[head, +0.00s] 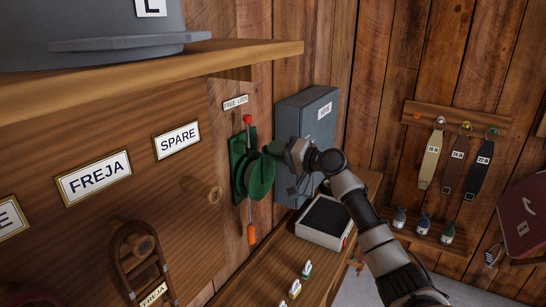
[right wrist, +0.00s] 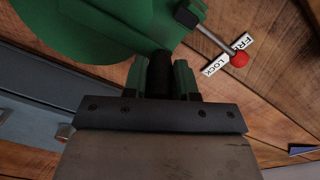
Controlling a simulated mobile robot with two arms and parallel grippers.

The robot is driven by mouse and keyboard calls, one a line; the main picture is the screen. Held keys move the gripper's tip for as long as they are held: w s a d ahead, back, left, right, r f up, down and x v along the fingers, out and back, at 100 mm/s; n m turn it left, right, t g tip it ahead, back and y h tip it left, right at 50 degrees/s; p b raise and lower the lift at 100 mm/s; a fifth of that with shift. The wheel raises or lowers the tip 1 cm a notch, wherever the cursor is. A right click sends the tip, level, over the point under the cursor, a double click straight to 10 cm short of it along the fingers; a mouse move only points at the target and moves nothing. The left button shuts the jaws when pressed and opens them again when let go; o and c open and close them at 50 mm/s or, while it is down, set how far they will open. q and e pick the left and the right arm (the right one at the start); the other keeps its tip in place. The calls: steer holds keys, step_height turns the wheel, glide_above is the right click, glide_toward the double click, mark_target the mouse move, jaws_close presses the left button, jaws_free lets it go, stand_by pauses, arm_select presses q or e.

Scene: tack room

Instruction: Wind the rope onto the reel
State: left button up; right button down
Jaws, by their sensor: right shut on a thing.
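The green reel (head: 258,174) is mounted on the plank wall, and part of its disc shows in the right wrist view (right wrist: 75,28). An orange piece (head: 251,234) hangs below it on a thin line; I cannot make out how much rope is on the reel. A lever with a red knob (head: 248,119) stands at the reel's top, under a FREE LOCK label (head: 236,102). The knob covers the label's middle in the wrist view (right wrist: 238,59). My right gripper (head: 284,150) is at the reel's right side, shut on its dark crank handle (right wrist: 159,74). My left gripper is out of view.
A grey wall box (head: 308,112) is close behind my right gripper. Below are a bench with a black-topped white box (head: 325,220) and small bottles. A wooden peg (head: 202,190) sticks out left of the reel. A shelf (head: 150,82) overhangs at upper left.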

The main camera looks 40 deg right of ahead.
steer(key=shift+w+d+f+m, duration=0.1)
steer(key=shift+w+d+m, duration=0.1)
steer(key=shift+d+m, duration=0.35)
steer(key=shift+w+d+m, duration=0.15)
steer(key=shift+d+m, duration=0.25)
steer(key=shift+m, duration=0.15)
steer(key=c, duration=0.9)
jaws_free()
steer(key=shift+b+v, duration=2.3)
steer(key=shift+v, duration=3.1)
